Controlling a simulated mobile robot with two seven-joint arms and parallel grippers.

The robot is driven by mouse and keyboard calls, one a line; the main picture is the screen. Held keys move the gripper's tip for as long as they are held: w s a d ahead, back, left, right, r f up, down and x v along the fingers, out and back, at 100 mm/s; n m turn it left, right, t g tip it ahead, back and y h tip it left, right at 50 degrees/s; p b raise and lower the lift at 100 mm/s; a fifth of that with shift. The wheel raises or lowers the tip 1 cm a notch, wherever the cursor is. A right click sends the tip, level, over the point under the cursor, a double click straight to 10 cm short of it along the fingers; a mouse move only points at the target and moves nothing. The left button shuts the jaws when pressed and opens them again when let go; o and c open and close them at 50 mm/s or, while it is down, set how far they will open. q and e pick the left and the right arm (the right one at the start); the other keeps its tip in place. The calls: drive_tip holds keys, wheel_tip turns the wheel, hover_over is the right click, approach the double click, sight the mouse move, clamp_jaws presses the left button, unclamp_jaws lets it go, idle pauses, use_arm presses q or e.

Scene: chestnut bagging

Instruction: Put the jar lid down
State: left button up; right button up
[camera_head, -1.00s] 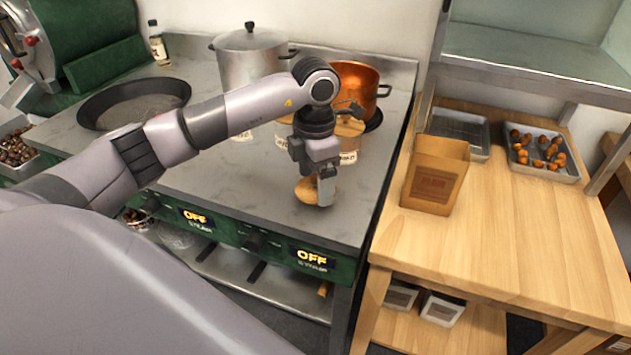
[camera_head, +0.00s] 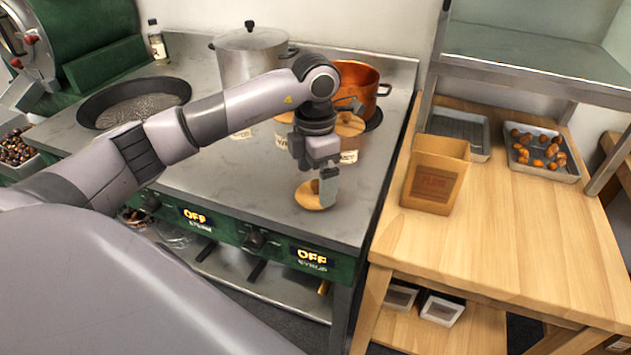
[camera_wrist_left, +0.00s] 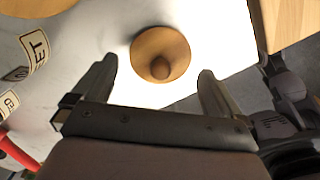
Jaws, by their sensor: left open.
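The jar lid (camera_head: 308,197) is a round, light wooden disc with a knob. It lies on the steel stove top near its front edge. My left gripper (camera_head: 322,188) is above and beside it, pointing down. In the left wrist view the lid (camera_wrist_left: 160,46) with its darker knob is ahead of the fingertips, and the left gripper (camera_wrist_left: 154,82) has its fingers spread wide with nothing between them. Labelled jars (camera_head: 348,143) stand behind the gripper, partly hidden by my arm. My right gripper is not in view.
A silver lidded pot (camera_head: 240,62) and a copper pot (camera_head: 362,88) stand at the back. A wide dark pan (camera_head: 100,112) is at left. The stove's front middle is clear.

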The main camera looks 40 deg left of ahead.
sight(315, 182)
use_arm(q)
wheel_tip(315, 182, up, 10)
idle(0.3)
idle(0.5)
